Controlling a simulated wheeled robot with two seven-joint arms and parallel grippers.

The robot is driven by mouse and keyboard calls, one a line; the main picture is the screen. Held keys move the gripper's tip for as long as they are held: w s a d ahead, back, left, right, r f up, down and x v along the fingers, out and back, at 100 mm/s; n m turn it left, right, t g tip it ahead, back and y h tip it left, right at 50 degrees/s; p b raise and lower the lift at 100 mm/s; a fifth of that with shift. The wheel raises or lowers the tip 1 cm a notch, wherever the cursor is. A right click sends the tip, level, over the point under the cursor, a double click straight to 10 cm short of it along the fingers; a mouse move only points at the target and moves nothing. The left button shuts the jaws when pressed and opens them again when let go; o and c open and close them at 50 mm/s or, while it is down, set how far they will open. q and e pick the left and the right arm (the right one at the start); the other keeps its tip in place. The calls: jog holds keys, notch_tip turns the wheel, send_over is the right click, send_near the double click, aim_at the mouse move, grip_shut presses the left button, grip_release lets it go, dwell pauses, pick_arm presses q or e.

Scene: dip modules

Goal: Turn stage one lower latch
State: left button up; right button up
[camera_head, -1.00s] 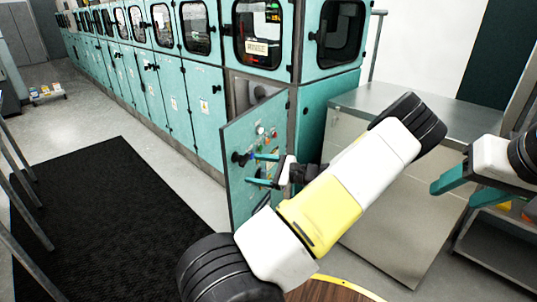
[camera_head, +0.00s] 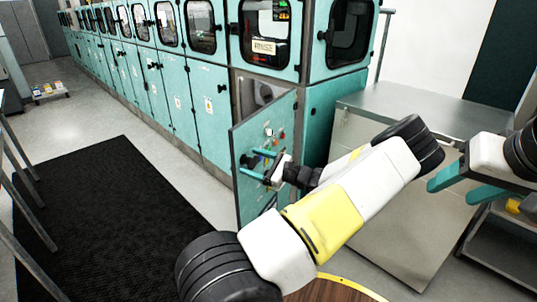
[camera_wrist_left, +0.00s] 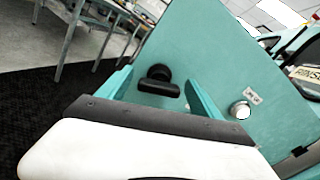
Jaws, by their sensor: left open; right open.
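The stage one lower door (camera_head: 243,190) is a teal panel standing ajar, with several small coloured knobs on it. A black latch (camera_wrist_left: 158,82) shows on the panel in the left wrist view, its bar lying roughly level. My left gripper (camera_head: 247,162) is open at the door, one teal finger on each side of the latch. It also shows in the left wrist view (camera_wrist_left: 160,90); I see no clear contact with the latch. My right gripper (camera_head: 450,188) is open and empty at the right edge, away from the door.
A row of teal cabinets (camera_head: 185,85) with windowed upper doors runs to the back left. A metal cabinet (camera_head: 390,215) stands right of the door. A black mat (camera_head: 110,220) covers the floor at left. A silver round lock (camera_wrist_left: 240,109) sits beside the latch.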

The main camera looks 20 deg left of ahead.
pick_arm(q)
jog(key=shift+c, duration=0.4)
jog(key=c, duration=1.3)
jog(key=m, duration=0.4)
jog(key=shift+m, duration=0.3)
jog(key=o, duration=1.4)
jog(key=shift+d, duration=0.15)
